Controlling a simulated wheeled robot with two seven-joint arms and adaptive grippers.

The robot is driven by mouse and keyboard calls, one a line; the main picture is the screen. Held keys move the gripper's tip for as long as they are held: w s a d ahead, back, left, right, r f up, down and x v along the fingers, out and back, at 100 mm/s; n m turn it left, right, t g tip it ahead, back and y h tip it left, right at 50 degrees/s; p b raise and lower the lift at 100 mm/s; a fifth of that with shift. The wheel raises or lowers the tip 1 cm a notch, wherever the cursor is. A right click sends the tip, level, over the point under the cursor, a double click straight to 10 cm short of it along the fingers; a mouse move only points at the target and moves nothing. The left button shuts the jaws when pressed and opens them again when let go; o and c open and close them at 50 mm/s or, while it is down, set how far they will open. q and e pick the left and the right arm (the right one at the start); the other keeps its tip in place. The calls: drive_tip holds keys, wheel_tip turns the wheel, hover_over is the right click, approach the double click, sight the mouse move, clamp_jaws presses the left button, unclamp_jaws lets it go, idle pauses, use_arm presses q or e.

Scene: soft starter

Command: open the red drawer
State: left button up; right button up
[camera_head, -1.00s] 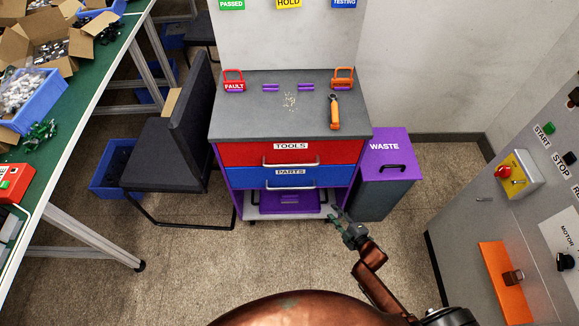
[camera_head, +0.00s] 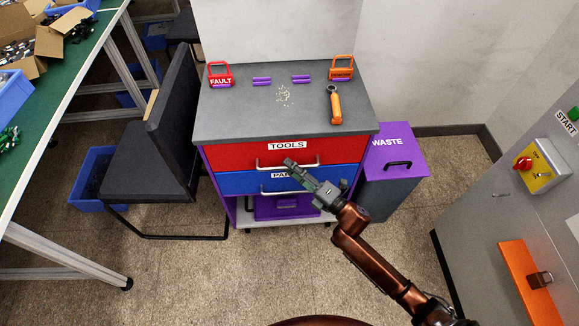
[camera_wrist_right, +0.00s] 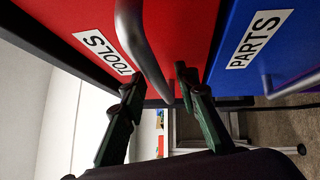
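The red drawer (camera_head: 240,157), labelled TOOLS, is the top drawer of the cabinet and looks shut. Its silver bar handle (camera_head: 270,167) runs across the front. The red front (camera_wrist_right: 180,35) is close beyond. My left gripper is not in view.
The blue PARTS drawer (camera_head: 235,183) is directly below, partly hidden by my right gripper. A purple-lidded WASTE bin (camera_head: 395,145) stands at the right, a black chair (camera_head: 165,130) at the left. The floor in front is clear.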

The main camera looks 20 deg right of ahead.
drive_tip(key=shift+w+a, duration=0.15)
drive_tip(key=shift+w, duration=0.05)
drive_tip(key=shift+c, duration=0.7)
clamp_jaws()
